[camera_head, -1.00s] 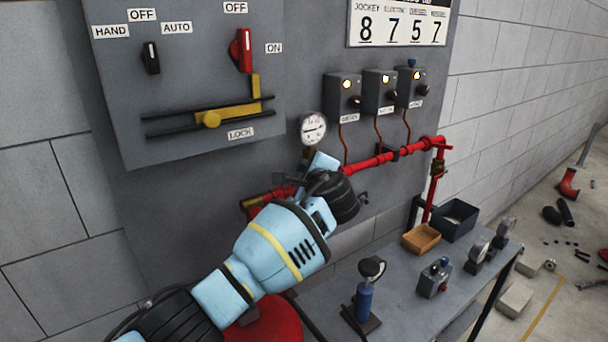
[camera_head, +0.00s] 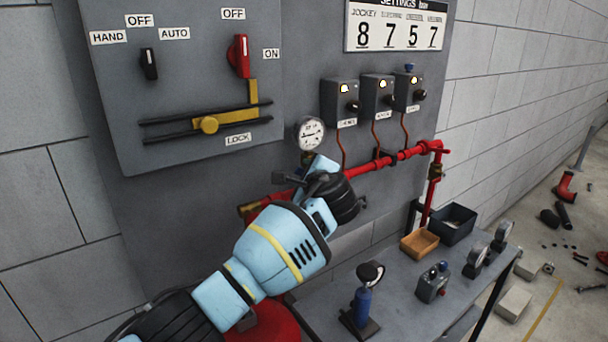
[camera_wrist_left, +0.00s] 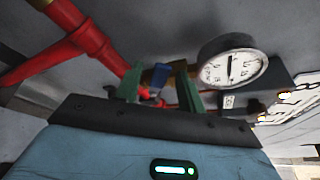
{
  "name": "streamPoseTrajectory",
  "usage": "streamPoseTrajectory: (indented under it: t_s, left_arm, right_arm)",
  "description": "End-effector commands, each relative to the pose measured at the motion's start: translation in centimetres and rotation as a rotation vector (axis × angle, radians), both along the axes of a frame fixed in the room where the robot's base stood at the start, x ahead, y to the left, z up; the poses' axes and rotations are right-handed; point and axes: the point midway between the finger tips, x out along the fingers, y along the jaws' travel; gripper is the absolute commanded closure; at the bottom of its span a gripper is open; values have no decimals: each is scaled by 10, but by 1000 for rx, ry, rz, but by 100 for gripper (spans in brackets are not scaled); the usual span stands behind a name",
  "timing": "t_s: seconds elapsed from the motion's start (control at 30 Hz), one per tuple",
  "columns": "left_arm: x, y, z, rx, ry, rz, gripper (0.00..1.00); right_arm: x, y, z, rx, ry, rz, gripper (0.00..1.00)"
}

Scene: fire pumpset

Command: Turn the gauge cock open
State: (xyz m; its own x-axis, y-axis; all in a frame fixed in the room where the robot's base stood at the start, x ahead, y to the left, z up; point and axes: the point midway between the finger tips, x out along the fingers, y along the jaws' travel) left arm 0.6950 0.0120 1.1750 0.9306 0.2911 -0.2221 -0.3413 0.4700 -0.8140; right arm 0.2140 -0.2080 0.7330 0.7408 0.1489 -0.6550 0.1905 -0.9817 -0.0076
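The round white gauge (camera_head: 310,133) is on the grey panel, just above the red pipe; it also shows in the left wrist view (camera_wrist_left: 232,68). A brass fitting (camera_wrist_left: 157,75) and a small blue handle (camera_wrist_left: 151,95), seemingly the gauge cock's, show in the left wrist view. My left gripper (camera_wrist_left: 160,88) has its two green fingers apart, with the blue handle between them as seen there. I see a gap on the right side of the handle; contact on the left is unclear. In the head view my left gripper (camera_head: 306,178) hides the cock. My right gripper is out of view.
The red pipe (camera_head: 410,152) runs along the panel by my gripper. Switch boxes (camera_head: 340,101) sit above it. A bench below holds a blue cylinder stand (camera_head: 362,306), an orange tray (camera_head: 419,243) and a dark bin (camera_head: 453,223).

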Motion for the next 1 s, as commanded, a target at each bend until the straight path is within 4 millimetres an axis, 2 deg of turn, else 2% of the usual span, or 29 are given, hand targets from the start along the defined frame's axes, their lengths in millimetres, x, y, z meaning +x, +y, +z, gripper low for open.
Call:
streamPoseTrajectory:
  t_s: [0.27, 0.7, 1.0]
  left_arm:
    - [-8, -3, 1, -1, -1, -1, 61]
    - [-59, -19, 14, 0, -1, -3, 61]
    - [-73, -23, 18, 0, -1, -1, 61]
  right_arm:
    - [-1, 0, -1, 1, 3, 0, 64]
    - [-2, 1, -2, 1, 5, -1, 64]
    - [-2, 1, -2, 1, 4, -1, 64]
